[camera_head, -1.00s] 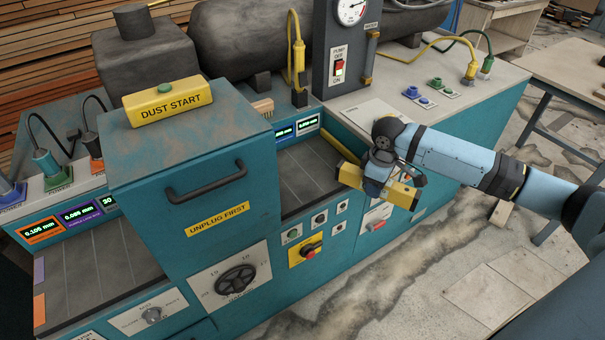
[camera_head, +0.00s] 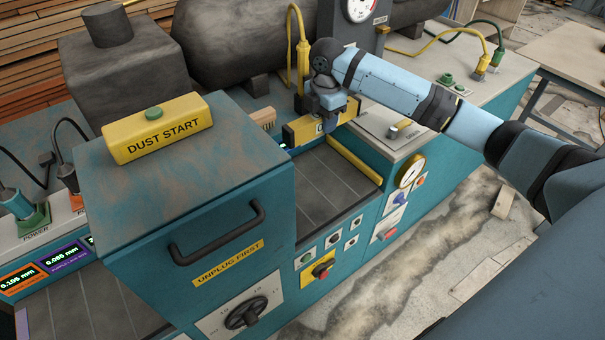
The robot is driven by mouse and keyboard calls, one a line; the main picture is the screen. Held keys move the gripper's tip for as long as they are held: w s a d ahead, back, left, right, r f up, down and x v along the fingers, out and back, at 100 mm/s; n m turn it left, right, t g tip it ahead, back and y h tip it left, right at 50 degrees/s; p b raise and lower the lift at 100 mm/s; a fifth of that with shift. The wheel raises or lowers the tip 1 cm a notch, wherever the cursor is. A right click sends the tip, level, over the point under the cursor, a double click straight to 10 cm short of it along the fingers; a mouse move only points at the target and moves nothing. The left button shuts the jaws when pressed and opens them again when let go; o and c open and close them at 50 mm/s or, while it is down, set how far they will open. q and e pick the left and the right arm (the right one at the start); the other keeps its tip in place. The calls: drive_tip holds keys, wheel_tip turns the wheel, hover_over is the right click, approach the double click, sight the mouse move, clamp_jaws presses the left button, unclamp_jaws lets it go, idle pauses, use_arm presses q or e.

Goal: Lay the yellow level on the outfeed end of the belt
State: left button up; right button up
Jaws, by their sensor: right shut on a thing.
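The yellow level (camera_head: 296,133) is held in my right gripper (camera_head: 326,118), which is shut on it. It is over the back edge of the machine, above the far end of the dark belt section (camera_head: 328,190) to the right of the teal hood. The gripper and wrist hide the middle of the level, and whether it touches anything below cannot be told. This belt section is bare. Another dark belt section (camera_head: 85,318) shows left of the hood. My left gripper is not in view.
The hood (camera_head: 190,215) with its black handle (camera_head: 217,235) and DUST START box (camera_head: 157,128) stands left of the belt. A yellow bar (camera_head: 355,160) runs along the belt's right edge. A yellow hooked cable (camera_head: 302,45) and a wooden brush (camera_head: 262,118) are behind.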

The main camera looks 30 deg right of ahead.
hover_over(320, 182)
wheel_tip(320, 182, down, 7)
wheel_tip(320, 182, down, 8)
drive_tip(key=shift+w+r, duration=0.1)
drive_tip(key=shift+r, duration=0.1)
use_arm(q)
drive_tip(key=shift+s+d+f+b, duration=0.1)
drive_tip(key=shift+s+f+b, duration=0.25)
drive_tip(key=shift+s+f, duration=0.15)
use_arm(e)
drive_tip(key=shift+f, duration=2.6)
drive_tip(key=shift+f, duration=0.1)
drive_tip(key=o, duration=1.1)
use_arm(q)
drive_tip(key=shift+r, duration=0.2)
use_arm(e)
wheel_tip(320, 182, up, 12)
